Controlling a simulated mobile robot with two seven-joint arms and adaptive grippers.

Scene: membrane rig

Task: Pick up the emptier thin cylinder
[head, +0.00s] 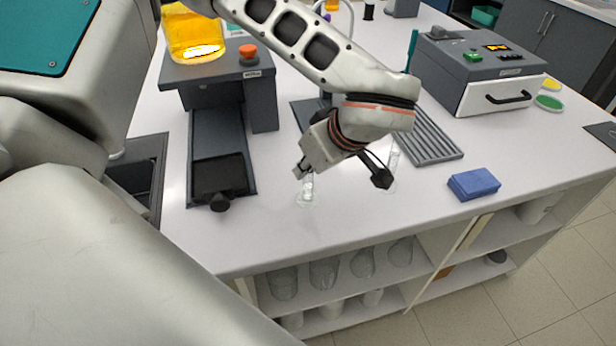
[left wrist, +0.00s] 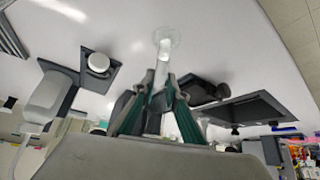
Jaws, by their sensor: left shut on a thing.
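A thin clear glass cylinder (head: 308,190) with a round foot is at the near part of the white counter. My left gripper (head: 303,172) is shut on this cylinder, reaching it from above right. The left wrist view shows the cylinder (left wrist: 163,52) between the two green-lined fingers of my left gripper (left wrist: 157,100), its foot beyond the fingertips. I cannot tell whether the foot touches the counter. A second clear thin cylinder (head: 394,160) stands to the right, partly hidden behind my wrist. The liquid levels are too faint to compare. My right gripper is out of view.
A dark grey stand (head: 222,90) with a yellow-filled beaker (head: 192,36) is at the left. A grey ribbed tray (head: 428,132), a grey box unit (head: 475,72) and a blue block (head: 473,184) are to the right. The counter's front middle is clear.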

